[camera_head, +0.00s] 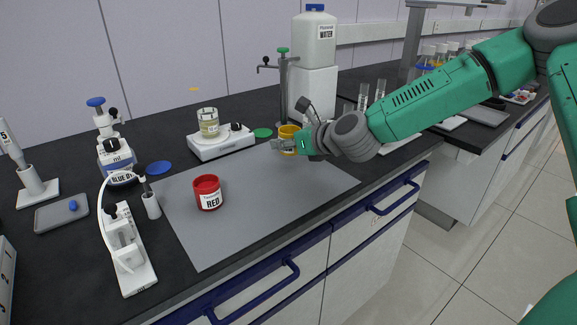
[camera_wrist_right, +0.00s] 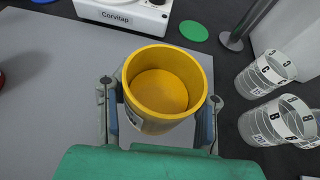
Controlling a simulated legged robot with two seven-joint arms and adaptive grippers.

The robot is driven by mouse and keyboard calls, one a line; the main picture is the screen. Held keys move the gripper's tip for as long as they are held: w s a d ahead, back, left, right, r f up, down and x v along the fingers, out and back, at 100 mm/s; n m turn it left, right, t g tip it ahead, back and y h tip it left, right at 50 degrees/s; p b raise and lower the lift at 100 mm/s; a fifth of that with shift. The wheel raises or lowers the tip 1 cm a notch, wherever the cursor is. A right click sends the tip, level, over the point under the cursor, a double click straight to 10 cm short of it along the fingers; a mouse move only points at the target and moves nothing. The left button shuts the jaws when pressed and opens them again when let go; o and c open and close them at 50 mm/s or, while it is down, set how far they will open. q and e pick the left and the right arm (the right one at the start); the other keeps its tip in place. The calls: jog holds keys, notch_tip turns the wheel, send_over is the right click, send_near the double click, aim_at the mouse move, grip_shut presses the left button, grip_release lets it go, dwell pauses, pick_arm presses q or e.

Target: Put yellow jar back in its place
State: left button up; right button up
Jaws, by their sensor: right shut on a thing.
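The yellow jar (camera_head: 289,133) is an open, empty cup. In the head view it is at the far right corner of the grey mat (camera_head: 270,200), partly hidden by my right gripper (camera_head: 283,146). In the right wrist view the yellow jar (camera_wrist_right: 163,88) sits between the two fingers of my right gripper (camera_wrist_right: 160,118), which is shut on it. Whether its base touches the mat cannot be told. A green disc (camera_head: 263,133) lies on the bench just left of the jar. It also shows in the wrist view (camera_wrist_right: 194,31). My left gripper is not in view.
A red jar (camera_head: 208,192) stands on the mat. A white stirrer (camera_head: 222,142) with a beaker (camera_head: 208,122) stands behind it. Graduated glass vessels (camera_wrist_right: 282,118) are close right of the yellow jar. A water container (camera_head: 313,45) and a tap (camera_head: 283,85) stand behind. The mat's middle is clear.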

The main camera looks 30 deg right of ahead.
aim_at(283, 165)
jog(key=shift+a+f, duration=0.3)
jog(key=shift+f, duration=0.25)
jog(key=f, duration=0.1)
jog(key=f+b, duration=0.1)
jog(key=f, duration=0.1)
jog(key=shift+a, duration=0.35)
jog(key=shift+d, duration=0.3)
jog(key=o, duration=1.2)
jog(key=shift+d+f, duration=0.15)
jog(key=shift+f, duration=0.05)
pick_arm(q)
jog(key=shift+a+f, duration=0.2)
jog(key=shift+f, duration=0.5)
pick_arm(e)
jog(key=shift+o, duration=0.2)
jog(key=shift+a+r, duration=0.1)
jog(key=shift+a, duration=0.15)
